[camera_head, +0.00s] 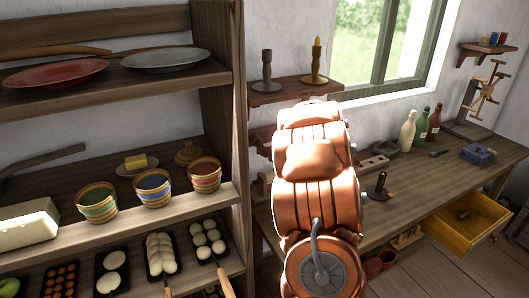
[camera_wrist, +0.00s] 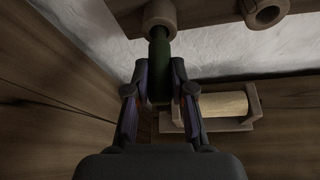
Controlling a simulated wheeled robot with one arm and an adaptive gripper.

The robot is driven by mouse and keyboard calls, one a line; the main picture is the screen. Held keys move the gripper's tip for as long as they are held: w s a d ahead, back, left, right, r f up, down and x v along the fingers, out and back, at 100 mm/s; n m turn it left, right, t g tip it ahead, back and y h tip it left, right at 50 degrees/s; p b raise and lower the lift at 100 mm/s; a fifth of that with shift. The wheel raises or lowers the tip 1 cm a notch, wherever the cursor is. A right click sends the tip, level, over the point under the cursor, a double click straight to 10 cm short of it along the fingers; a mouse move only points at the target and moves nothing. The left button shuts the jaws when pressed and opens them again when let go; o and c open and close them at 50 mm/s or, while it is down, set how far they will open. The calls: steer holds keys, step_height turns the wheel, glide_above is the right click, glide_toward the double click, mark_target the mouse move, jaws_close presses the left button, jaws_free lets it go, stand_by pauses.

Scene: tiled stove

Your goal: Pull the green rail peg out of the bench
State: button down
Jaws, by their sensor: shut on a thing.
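The dark green rail peg (camera_wrist: 159,52) shows in the wrist view, at upper centre. Its far end meets a round wooden collar (camera_wrist: 160,14); how deep it sits in there is hidden. My gripper (camera_wrist: 160,88) is shut on the peg, with one finger on each side of it. In the head view my arm covers the gripper and the peg. The bench (camera_head: 420,180) runs along the wall under the window.
In the wrist view, a second wooden collar (camera_wrist: 264,10) is at upper right, and a pale roller in a wooden holder (camera_wrist: 222,106) lies right of my gripper. In the head view, a shelf unit (camera_head: 222,80) stands left and a yellow drawer (camera_head: 462,222) is open.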

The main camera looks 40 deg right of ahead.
steer(key=shift+s+a+b, duration=0.2)
steer(key=shift+s+b, duration=0.2)
steer(key=shift+s, duration=0.25)
steer(key=shift+s+a+b, duration=0.25)
steer(key=shift+s+b, duration=0.15)
steer(key=shift+s, duration=0.25)
steer(key=shift+s+a+b, duration=0.2)
steer(key=shift+s+b, duration=0.2)
steer(key=shift+s, duration=0.25)
steer(key=shift+s, duration=0.1)
steer(key=shift+s+a+b, duration=0.35)
steer(key=shift+s+b, duration=0.25)
steer(key=shift+s, duration=0.3)
steer(key=shift+s+a+b, duration=0.3)
steer(key=shift+s+b, duration=0.3)
steer(key=shift+s, duration=0.25)
